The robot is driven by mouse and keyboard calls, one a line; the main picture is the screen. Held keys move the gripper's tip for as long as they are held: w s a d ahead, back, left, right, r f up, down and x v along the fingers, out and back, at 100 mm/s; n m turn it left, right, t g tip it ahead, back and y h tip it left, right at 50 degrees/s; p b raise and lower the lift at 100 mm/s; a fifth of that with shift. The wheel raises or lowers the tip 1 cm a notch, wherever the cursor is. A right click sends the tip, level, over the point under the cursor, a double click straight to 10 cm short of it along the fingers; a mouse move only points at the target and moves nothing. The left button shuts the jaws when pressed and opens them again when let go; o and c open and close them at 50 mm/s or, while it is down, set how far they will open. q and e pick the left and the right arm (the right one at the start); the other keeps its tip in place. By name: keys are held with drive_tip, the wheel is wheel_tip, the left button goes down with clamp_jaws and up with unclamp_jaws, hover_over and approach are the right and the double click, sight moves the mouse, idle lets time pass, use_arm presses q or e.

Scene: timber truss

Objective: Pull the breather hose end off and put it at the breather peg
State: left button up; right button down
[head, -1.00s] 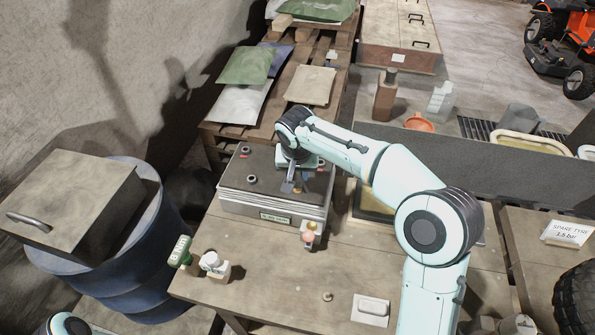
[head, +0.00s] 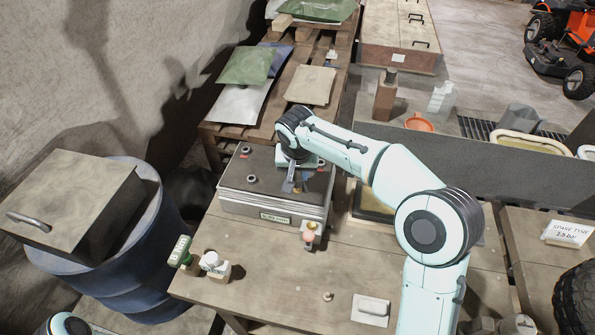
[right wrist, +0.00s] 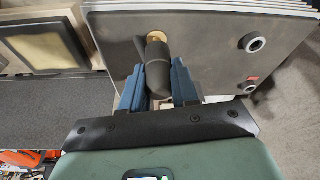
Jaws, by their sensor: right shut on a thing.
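A dark hose end (right wrist: 157,68) sits at a brass fitting (right wrist: 153,41) on the flat top of a grey ribbed housing (head: 272,208). My right gripper (right wrist: 158,80) is shut on the hose end, with its blue fingers on either side of it. It also shows in the head view (head: 290,185), low over the housing's right part. The hose end is largely hidden there by my wrist. A small round post (head: 327,296) stands on the bench front; I cannot tell whether it is the breather peg. My left gripper is not in view.
Two dark ringed fittings (head: 251,180) stand on the housing top. The bench in front of the housing is mostly clear.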

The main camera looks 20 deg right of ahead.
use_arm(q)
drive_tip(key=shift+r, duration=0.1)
use_arm(e)
drive_tip(key=shift+r, duration=0.1)
drive_tip(key=shift+r+p, duration=1.05)
drive_tip(key=shift+r, duration=0.6)
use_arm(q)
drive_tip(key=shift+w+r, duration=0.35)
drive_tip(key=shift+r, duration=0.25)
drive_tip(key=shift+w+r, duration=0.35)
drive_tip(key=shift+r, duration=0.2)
use_arm(e)
drive_tip(key=shift+f, duration=0.1)
